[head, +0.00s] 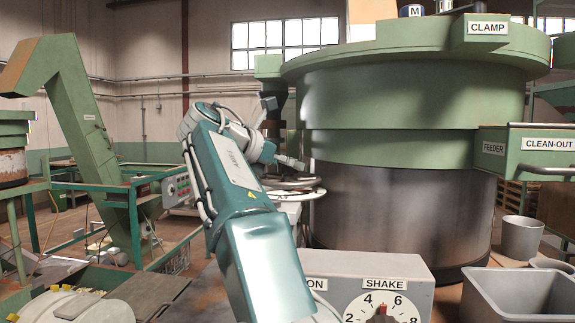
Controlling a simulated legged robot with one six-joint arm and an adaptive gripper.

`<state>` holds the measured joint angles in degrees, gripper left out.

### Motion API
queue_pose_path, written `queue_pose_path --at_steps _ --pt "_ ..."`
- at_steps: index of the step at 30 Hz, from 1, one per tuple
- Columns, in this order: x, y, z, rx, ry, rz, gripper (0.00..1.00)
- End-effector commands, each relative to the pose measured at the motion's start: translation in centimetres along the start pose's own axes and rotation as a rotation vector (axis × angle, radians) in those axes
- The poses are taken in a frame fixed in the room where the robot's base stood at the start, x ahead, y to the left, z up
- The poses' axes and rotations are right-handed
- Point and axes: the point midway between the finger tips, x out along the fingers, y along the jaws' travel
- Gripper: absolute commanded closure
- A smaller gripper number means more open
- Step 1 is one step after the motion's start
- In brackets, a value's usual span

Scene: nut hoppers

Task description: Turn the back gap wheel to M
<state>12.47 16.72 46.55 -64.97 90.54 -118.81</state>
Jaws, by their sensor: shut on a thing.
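My gripper (284,157) is at the end of my teal and grey arm, left of the large green hopper bowl. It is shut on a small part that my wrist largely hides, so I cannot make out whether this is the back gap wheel. A pale round disc (308,194) with marks on its rim lies just below my gripper. A small upright drum (411,10) with the letter M stands at the top of the bowl, cut by the picture's upper edge. No wheel can be surely told as the back one.
The green bowl (400,100) on its grey drum fills the right. A SHAKE dial box (410,268) is in front. A grey bin (520,295) and bucket (522,237) stand at right, below the CLEAN-OUT box (540,150). A green conveyor (90,130) stands left.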

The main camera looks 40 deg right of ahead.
Motion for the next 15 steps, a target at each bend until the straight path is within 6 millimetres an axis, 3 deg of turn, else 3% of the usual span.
queue_pose_path --at_steps 5,6,8,15 --pt "0.07 0.18 -0.21 -0.005 0.003 0.001 0.88" --pt "0.07 0.19 -0.21 -0.005 0.003 0.002 0.31" --pt "0.07 0.17 -0.19 -0.005 0.003 0.002 0.05" --pt "0.04 0.09 -0.09 -0.003 0.002 0.002 0.05"
